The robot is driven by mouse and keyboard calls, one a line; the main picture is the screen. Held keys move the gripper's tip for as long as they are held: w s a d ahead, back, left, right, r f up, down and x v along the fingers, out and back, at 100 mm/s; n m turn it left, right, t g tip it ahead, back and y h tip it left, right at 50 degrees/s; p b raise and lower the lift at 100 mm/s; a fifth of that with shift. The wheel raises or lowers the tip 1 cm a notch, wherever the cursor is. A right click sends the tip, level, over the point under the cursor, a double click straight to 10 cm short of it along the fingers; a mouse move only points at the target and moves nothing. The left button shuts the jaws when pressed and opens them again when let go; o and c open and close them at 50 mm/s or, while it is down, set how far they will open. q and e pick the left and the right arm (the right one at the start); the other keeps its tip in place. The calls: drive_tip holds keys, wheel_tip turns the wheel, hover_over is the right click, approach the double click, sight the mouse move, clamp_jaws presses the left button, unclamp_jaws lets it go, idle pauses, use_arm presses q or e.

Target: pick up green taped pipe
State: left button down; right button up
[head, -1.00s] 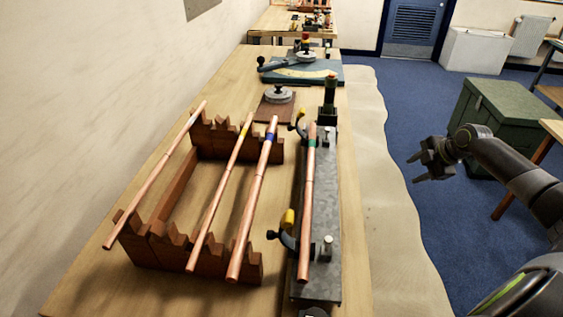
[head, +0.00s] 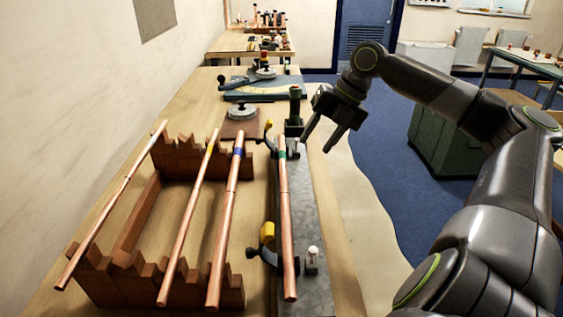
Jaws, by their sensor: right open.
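The green taped pipe (head: 286,215) is a copper tube with a green band near its far end. It lies lengthwise on a grey metal fixture (head: 312,225) with yellow-tipped clamps at its left side. My right gripper (head: 320,143) is open and empty, fingers pointing down and left. In the picture it is just right of the pipe's far end; it appears above the bench edge and apart from the pipe. My left gripper is out of view.
A notched wooden rack (head: 128,262) left of the fixture holds a white-banded pipe (head: 115,200), a yellow-banded pipe (head: 190,215) and a blue-banded pipe (head: 226,225). A dark post (head: 294,110) stands behind the fixture. A blue bending tool (head: 265,88) lies farther back.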

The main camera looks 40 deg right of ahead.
hover_over(286, 182)
drive_tip(key=s+d, duration=0.2)
drive_tip(key=s, duration=0.1)
drive_tip(key=f, duration=0.5)
drive_tip(key=f+p, duration=0.1)
drive_tip(key=f, duration=0.1)
drive_tip(key=shift+w+d+f, duration=0.1)
drive_tip(key=shift+w+f, duration=0.1)
drive_tip(key=shift+w, duration=0.05)
drive_tip(key=shift+w+p+x, duration=0.15)
drive_tip(key=shift+p+x, duration=0.1)
drive_tip(key=shift+x, duration=0.75)
drive_tip(key=shift+w+p+x, duration=0.15)
drive_tip(key=shift+p+x, duration=0.05)
drive_tip(key=shift+x, duration=0.75)
drive_tip(key=shift+w+a+f, duration=0.1)
drive_tip(key=shift+a+f, duration=0.1)
drive_tip(key=shift+f, duration=0.3)
clamp_jaws()
